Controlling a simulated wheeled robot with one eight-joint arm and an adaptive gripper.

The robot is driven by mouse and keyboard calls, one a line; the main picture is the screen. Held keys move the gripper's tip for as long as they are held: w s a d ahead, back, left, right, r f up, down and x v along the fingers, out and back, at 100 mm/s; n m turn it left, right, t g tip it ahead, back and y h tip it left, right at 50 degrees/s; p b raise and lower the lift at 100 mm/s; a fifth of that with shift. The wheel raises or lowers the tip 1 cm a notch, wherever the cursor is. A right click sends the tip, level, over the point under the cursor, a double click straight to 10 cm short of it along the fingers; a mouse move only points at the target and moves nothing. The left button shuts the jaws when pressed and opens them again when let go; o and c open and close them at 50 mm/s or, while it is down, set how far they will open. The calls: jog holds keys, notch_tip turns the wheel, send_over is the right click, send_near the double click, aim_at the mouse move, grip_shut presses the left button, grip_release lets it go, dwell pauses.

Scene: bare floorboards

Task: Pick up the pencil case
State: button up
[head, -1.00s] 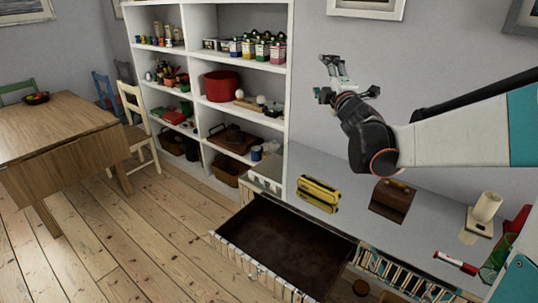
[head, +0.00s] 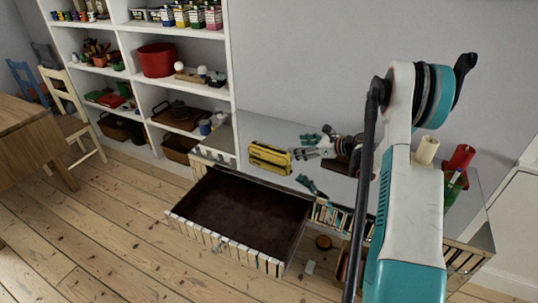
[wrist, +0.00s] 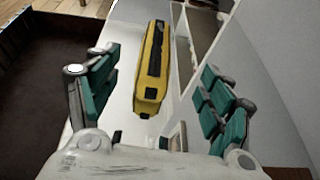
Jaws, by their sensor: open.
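The pencil case looks to be the long yellow case with black parts (head: 270,157), lying on the glossy grey top of a low cabinet. In the wrist view the yellow case (wrist: 152,65) lies lengthwise ahead, in line with the gap between my fingers. My gripper (head: 300,147) is open, to the right of the case and apart from it. Its two teal-padded fingers are spread wide in the wrist view (wrist: 160,72), with nothing between the pads. A reflection of the gripper shows in the cabinet top.
An open, empty-looking drawer (head: 235,212) juts out below the cabinet top (head: 232,128). A cream cylinder (head: 426,150) and a red one (head: 459,158) stand at the right end. A brown thing is mostly hidden behind my gripper. Tall shelves (head: 232,60) stand at the left.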

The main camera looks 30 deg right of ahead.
aim_at(273, 151)
jog(key=shift+s+d+f, duration=0.15)
jog(key=shift+s+f, duration=0.15)
jog(key=shift+f, duration=0.45)
jog(key=shift+w+f+n+g, duration=0.15)
jog(key=shift+f+n+g, duration=0.1)
jog(key=shift+n+g, duration=0.05)
jog(key=b+x, duration=0.2)
jog(key=x, duration=0.6)
jog(key=shift+r, duration=0.1)
jog(key=b+x, duration=0.2)
jog(key=x, duration=0.3)
jog(key=shift+w+b, duration=0.1)
jog(key=shift+b, duration=0.2)
jog(key=c, duration=1.2)
